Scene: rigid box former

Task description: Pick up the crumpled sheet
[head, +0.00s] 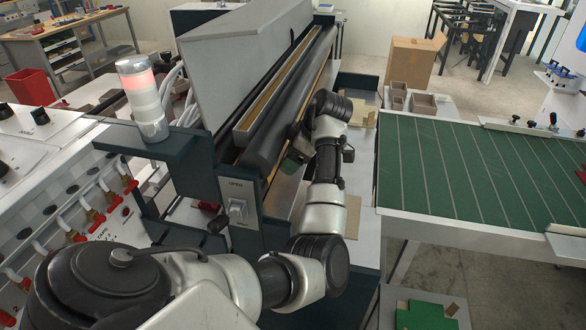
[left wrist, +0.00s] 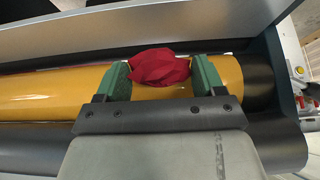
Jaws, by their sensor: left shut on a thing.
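A dark red crumpled sheet (left wrist: 160,67) sits between the two green fingers of my left gripper (left wrist: 162,78) in the left wrist view. The gripper is shut on it, with a finger at each side. The sheet lies against or just in front of a yellow roller (left wrist: 50,93); I cannot tell whether they touch. In the head view my left gripper (head: 293,158) shows only in part, beside the machine's dark roller (head: 268,143). The sheet is hidden there. My right gripper is not in view.
The box former's grey cover (head: 245,60) rises beside the gripper. A panel with an OPEN switch (head: 237,208) faces forward. A signal lamp (head: 141,95) glows red at the left. A green-topped table (head: 450,165) stands at the right, with a cardboard box (head: 411,62) behind it.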

